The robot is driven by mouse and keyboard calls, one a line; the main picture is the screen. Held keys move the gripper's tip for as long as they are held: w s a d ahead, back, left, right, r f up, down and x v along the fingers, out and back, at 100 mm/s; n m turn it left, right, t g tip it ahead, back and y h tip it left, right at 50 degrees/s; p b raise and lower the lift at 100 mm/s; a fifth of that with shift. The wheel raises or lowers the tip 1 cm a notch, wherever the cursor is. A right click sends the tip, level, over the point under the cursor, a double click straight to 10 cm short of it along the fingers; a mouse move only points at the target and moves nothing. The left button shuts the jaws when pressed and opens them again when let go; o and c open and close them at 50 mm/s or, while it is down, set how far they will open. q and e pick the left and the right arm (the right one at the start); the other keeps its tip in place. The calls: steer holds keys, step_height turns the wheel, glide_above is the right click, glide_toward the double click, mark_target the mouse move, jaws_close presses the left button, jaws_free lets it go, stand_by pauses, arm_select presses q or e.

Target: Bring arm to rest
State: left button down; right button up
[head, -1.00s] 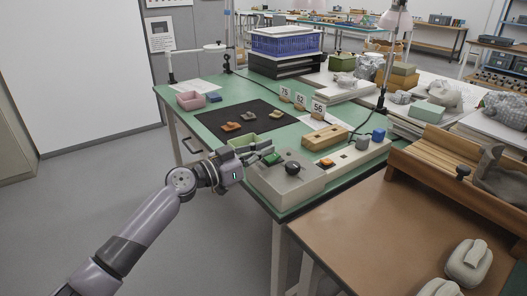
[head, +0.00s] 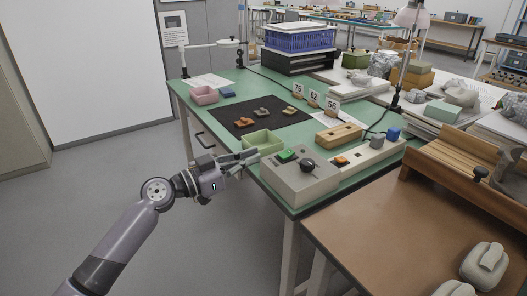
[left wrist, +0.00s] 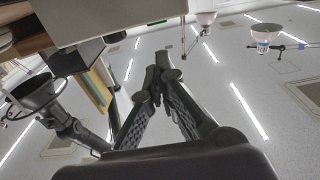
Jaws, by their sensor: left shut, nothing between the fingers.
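My left gripper (head: 250,156) is at the near left edge of the green table (head: 200,115), beside the green open box (head: 263,142). Its fingers are shut with nothing between them. They also show closed together in the left wrist view (left wrist: 165,68), pointing up toward ceiling lights. Several small sherds (head: 241,122) lie apart on the black mat (head: 225,112). My right gripper is not in view.
A grey box with a black knob (head: 308,164) stands right of the gripper. A pink box (head: 205,95) and number cards (head: 332,105) are farther back. A brown table (head: 400,225) is at right. The floor (head: 100,190) left of the table is clear.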

arm_select(q)
steer(key=shift+s+a+f, duration=0.2)
steer(key=shift+s+a, duration=0.05)
steer(key=shift+a, duration=0.1)
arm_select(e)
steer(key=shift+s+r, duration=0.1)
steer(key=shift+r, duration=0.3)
